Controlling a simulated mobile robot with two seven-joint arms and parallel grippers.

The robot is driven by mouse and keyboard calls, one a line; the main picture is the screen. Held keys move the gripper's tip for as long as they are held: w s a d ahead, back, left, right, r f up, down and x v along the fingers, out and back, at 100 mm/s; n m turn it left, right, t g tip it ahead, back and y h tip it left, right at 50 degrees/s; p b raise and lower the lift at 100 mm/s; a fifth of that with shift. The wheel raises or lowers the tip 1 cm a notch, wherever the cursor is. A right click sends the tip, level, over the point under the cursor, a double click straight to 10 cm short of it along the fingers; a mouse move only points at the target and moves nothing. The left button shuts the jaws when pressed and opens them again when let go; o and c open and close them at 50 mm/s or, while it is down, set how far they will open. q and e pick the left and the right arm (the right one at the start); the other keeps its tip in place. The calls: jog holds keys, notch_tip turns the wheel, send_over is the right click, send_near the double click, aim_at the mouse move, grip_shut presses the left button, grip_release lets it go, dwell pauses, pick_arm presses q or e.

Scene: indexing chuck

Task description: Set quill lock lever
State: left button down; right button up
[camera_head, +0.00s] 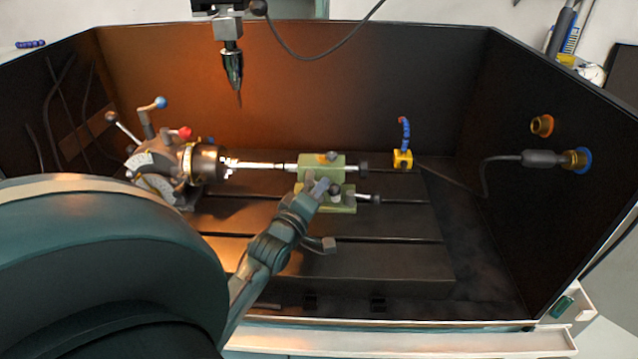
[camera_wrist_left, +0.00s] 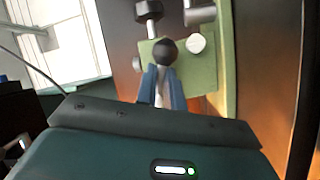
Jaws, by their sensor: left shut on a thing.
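The green tailstock (camera_head: 312,172) stands on the dark machine table. It also shows in the left wrist view (camera_wrist_left: 205,75). A small lever with a black ball knob (camera_wrist_left: 165,50), seemingly the quill lock lever, is on the tailstock's near side. Its knob also shows in the head view (camera_head: 334,189). My left gripper (camera_head: 316,187) reaches it from the near side. In the left wrist view my left gripper (camera_wrist_left: 163,82) has its two blue fingers shut on the lever, just below the knob. The lever's lower part is hidden between the fingers. My right gripper is not in view.
An indexing head (camera_head: 155,172) with its chuck (camera_head: 208,163) stands left of the tailstock. A spindle with a pointed tool (camera_head: 232,68) hangs above. A yellow block with a blue hose (camera_head: 403,159) is to the right. The slotted table (camera_head: 400,255) is clear at front right.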

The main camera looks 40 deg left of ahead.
pick_arm(q)
jog(key=c, duration=1.5)
grip_release()
jog(key=shift+d+f, duration=0.2)
jog(key=shift+d, duration=0.05)
jog(key=shift+c, duration=0.2)
jog(key=shift+o, duration=0.5)
jog(key=shift+a+r, duration=0.1)
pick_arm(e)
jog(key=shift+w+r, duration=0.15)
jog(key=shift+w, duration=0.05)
pick_arm(q)
jog(key=b+v, duration=0.1)
jog(key=v, duration=1)
jog(key=shift+s, duration=0.4)
jog(key=shift+s+d, duration=0.25)
jog(key=shift+s, duration=0.35)
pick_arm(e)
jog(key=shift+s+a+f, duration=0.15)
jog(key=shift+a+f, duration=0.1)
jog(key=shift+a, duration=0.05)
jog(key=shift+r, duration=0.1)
pick_arm(q)
jog(key=shift+s, duration=0.1)
